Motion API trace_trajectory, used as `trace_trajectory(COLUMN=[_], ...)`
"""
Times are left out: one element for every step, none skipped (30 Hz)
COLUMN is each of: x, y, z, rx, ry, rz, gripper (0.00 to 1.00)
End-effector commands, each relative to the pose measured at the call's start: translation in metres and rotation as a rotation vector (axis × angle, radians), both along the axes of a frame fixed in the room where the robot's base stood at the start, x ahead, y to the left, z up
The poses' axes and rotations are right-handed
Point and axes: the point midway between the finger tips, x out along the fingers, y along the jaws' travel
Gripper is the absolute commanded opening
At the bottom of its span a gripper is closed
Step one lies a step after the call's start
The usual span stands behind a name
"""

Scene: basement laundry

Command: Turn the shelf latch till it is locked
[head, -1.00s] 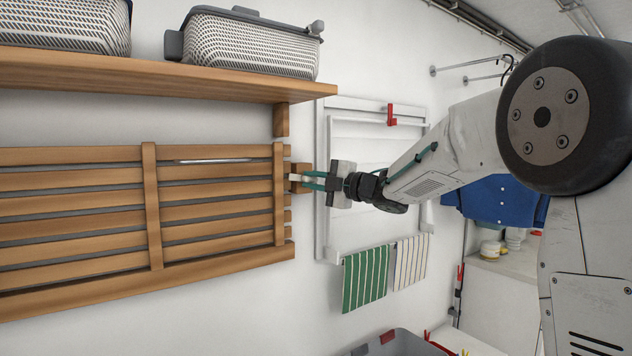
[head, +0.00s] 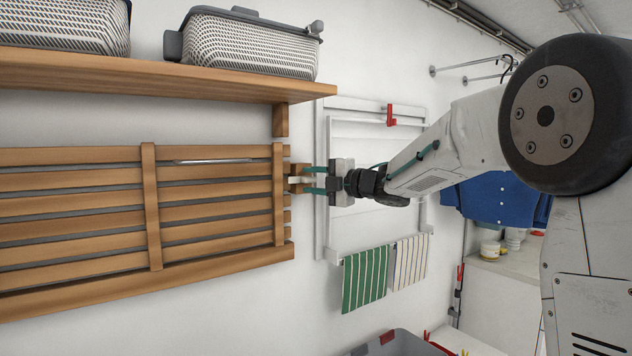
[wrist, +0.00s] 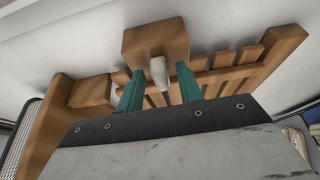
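The folded slatted wooden shelf (head: 153,210) is against the wall on the left in the head view. At its right end is a small wooden block (wrist: 152,42) bearing a pale latch lever (wrist: 158,73). In the head view the latch (head: 296,180) is small and partly hidden by my fingers. My gripper (head: 308,180) reaches it from the right. In the wrist view my gripper's teal fingers (wrist: 160,71) stand either side of the lever, with a narrow gap showing on both sides. Whether the latch is locked cannot be told.
A fixed wooden shelf (head: 180,80) with a grey-rimmed basket (head: 250,47) is above. A white wall rack (head: 372,145) with a red hook (head: 391,117) is behind my gripper. Striped cloths (head: 365,281) hang below, above a grey bin (head: 400,343).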

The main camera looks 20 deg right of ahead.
Motion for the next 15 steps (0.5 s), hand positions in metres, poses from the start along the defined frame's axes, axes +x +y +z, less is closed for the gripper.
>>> trace_trajectory(x=[0.000,0.000,0.000,0.000,0.000,0.000,0.000,-0.001,-0.002,-0.004,-0.006,-0.010,-0.014,-0.018,-0.023], y=[0.000,0.001,0.001,0.001,0.001,0.001,0.001,0.001,-0.001,-0.003,-0.005,-0.008,-0.011,-0.014,-0.019], z=[0.000,0.000,0.000,0.000,0.000,0.000,0.000,0.000,0.000,0.000,0.000,0.000,0.000,0.001,0.001], rx=[0.000,0.000,0.001,0.001,0.001,0.001,0.001,0.001,0.001,0.001,0.000,0.000,0.000,0.000,0.000], ry=[0.000,0.000,0.001,0.001,0.001,0.001,0.001,0.001,0.001,0.001,0.000,0.000,0.000,0.000,0.000], rz=[0.001,0.001,0.002,0.002,0.002,0.002,0.003,0.002,0.002,0.002,0.001,0.001,0.001,0.001,0.000], gripper=[0.36,0.36,0.36,0.36,0.36,0.36,0.36,0.36,0.36,0.36,0.36,0.36,0.36,0.36,0.36])
